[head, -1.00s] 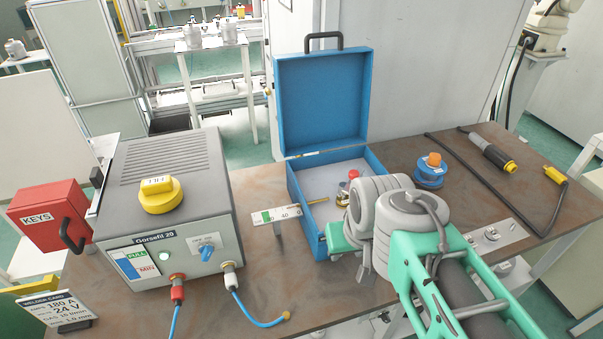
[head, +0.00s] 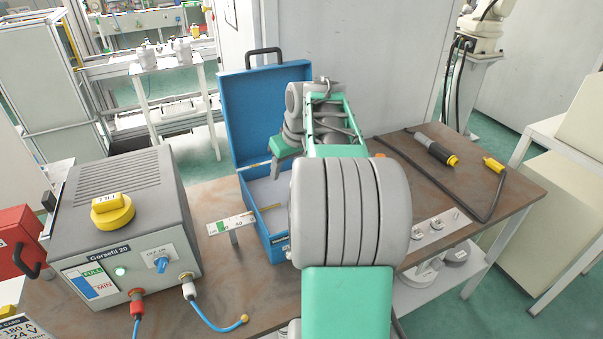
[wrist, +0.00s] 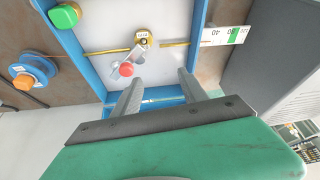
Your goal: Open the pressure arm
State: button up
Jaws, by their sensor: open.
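The pressure arm shows in the wrist view as a small grey metal lever with a red knob (wrist: 126,69). It sits inside the blue box, beside a brass roller (wrist: 143,37) on a yellow wire line. My gripper (wrist: 161,77) is open, with its two grey fingers over the near wall of the box. The red knob is just beyond the left finger, apart from it, and nothing is between the fingers. In the head view my arm hides the pressure arm and most of the inside of the blue box (head: 262,115).
The box's raised lid stands behind my arm. A grey welder unit (head: 120,225) and a white-green gauge strip (head: 231,224) are to the left. A blue spool with an orange knob (wrist: 24,81) is outside the box. A cabled torch (head: 432,149) lies on the right of the table.

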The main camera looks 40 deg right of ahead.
jog(key=s+d, duration=0.1)
jog(key=d, duration=0.6)
jog(key=p+x, duration=0.1)
jog(key=x, duration=0.7)
jog(key=shift+d+f+p, duration=0.2)
jog(key=shift+p, duration=0.1)
jog(key=shift+c, duration=0.5)
grip_shut()
